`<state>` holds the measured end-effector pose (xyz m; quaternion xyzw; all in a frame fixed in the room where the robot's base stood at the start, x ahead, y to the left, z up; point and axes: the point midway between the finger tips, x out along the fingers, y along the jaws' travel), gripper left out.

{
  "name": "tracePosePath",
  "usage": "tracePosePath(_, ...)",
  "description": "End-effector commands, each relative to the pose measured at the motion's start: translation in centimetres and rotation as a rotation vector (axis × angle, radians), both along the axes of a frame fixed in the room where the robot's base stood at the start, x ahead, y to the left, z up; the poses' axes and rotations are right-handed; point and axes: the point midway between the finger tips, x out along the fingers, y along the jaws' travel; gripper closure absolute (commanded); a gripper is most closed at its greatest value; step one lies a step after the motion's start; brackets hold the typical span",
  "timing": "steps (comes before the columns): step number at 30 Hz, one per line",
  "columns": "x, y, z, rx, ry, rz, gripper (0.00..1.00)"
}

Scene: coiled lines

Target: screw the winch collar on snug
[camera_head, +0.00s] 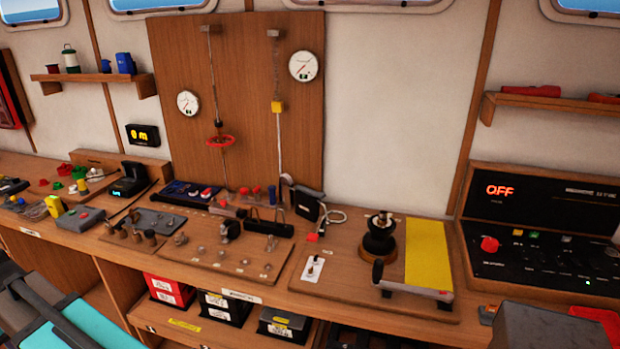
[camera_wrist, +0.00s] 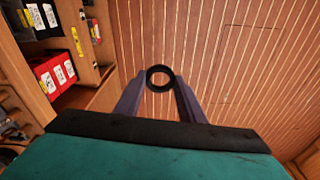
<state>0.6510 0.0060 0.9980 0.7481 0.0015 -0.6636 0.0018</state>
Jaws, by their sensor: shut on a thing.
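A black ring (camera_wrist: 149,78), which looks like the winch collar, is between the fingertips of my gripper (camera_wrist: 160,88) in the wrist view. My gripper is shut on it, and its open hole faces the camera. Planked floor shows behind it. In the head view the winch (camera_head: 379,240) stands upright on the wooden board at the right of the bench, with a dark drum on a brown base and a narrower top. The ring is well apart from the winch. My gripper's fingers do not show in the head view.
A control console (camera_head: 545,255) reading OFF is farther right. Boxes (camera_head: 170,290) sit on the shelf under the bench. Small parts crowd the bench's left.

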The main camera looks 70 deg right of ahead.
Motion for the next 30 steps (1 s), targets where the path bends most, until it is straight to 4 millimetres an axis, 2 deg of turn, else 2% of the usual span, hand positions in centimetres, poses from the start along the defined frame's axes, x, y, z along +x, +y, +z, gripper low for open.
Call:
tracePosePath(8, 0.0, -0.2, 0.1, 0.000, 0.000, -0.007, 0.86)
tracePosePath(14, 0.3, -2.5, 0.6, 0.000, 0.002, -0.068, 0.86)
tracePosePath(20, 0.6, -7.5, 1.6, 0.002, 0.005, -0.205, 0.86)
tracePosePath(30, -0.3, -18.0, 3.4, 0.005, 0.010, -0.494, 0.86)
